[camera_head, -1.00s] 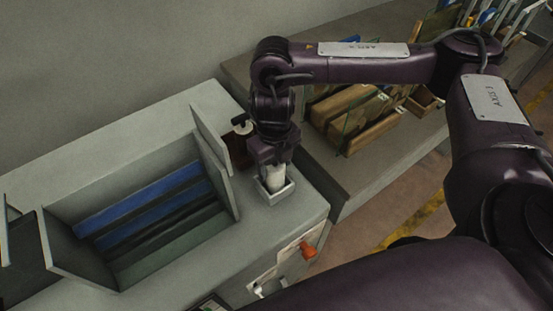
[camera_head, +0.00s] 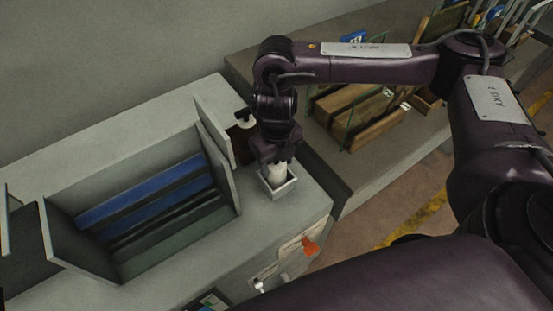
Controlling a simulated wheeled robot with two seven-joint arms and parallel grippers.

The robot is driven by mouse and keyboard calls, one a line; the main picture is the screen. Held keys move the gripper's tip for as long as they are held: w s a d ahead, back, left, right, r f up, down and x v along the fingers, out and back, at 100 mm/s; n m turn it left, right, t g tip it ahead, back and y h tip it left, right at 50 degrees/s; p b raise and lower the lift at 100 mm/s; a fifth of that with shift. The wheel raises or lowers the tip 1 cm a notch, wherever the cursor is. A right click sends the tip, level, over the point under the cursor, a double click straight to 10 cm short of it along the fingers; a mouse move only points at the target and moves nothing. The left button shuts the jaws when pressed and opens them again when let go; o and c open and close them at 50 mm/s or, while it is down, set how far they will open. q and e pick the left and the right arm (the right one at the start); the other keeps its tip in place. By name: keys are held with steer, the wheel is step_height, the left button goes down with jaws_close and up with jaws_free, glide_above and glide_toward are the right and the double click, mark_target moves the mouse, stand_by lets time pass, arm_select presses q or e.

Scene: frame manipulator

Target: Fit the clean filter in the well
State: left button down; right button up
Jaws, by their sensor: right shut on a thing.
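A white cylindrical filter (camera_head: 277,172) stands roughly upright in the small square grey well (camera_head: 281,189) on the right part of the grey cabinet top. My right gripper (camera_head: 276,161) points down from above and is shut on the filter's upper part. The filter's lower end is inside the well's walls, so I cannot see whether it touches the bottom. My left gripper is not in view.
A dark bottle with a pump top (camera_head: 243,141) stands close behind the gripper. A large open bin (camera_head: 150,262) with blue and dark slats lies to the left. An orange knob (camera_head: 311,246) is on the cabinet front. A bench (camera_head: 374,181) with wooden pieces is at the right.

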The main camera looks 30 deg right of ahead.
steer(key=o, duration=1.1)
step_height(320, 180, up, 8)
steer(key=shift+f+p, duration=0.1)
steer(key=shift+p, duration=0.7)
steer(key=shift+f, duration=0.1)
